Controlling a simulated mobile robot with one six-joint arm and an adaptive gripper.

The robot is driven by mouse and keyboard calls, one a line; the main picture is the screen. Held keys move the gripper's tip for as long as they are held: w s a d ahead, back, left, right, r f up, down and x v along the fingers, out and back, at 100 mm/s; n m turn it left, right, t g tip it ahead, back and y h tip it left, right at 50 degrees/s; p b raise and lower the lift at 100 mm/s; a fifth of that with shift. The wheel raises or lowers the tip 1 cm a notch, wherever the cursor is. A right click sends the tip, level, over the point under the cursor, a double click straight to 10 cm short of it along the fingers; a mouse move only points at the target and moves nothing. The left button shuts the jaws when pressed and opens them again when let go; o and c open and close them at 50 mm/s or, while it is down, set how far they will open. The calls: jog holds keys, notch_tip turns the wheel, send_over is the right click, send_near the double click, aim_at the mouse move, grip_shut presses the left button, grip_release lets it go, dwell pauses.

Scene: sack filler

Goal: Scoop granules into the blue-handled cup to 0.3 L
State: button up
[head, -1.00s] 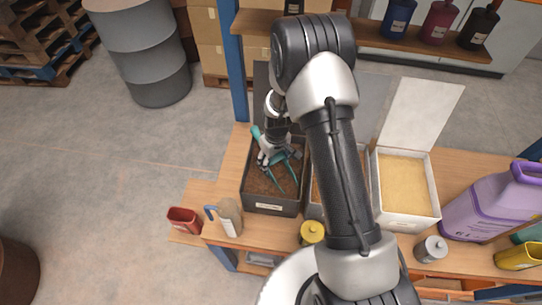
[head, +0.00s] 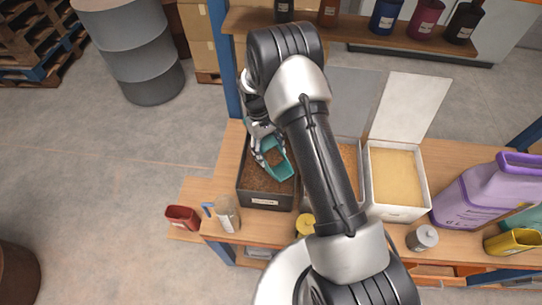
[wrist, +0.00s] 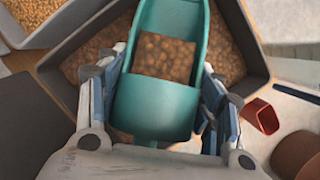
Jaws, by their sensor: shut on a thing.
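My gripper (wrist: 158,115) is shut on a teal scoop (wrist: 157,108), which also shows in the head view (head: 276,162). In the wrist view a patch of brown granules (wrist: 165,57) lies in the scoop. The scoop is over the dark bin (head: 267,203), which holds brown granules (head: 255,180). I cannot tell whether the scoop touches them. The clear cup with the blue handle (head: 227,214) stands upright on the bench, in front and left of the bin. Its fill level is too small to read.
A white box (head: 398,211) of yellow granules stands right of a box mostly hidden by my arm. A red vessel (head: 183,217) is left of the cup. A yellow-topped pot (head: 305,224), a grey pot (head: 424,237) and a purple jug (head: 485,195) stand on the bench.

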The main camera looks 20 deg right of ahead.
jog(key=p+v, duration=0.1)
jog(key=v, duration=0.5)
jog(key=shift+w+a+g+p, duration=0.15)
jog(key=shift+a+g+p, duration=0.15)
jog(key=shift+g+p, duration=0.1)
dwell(1.1)
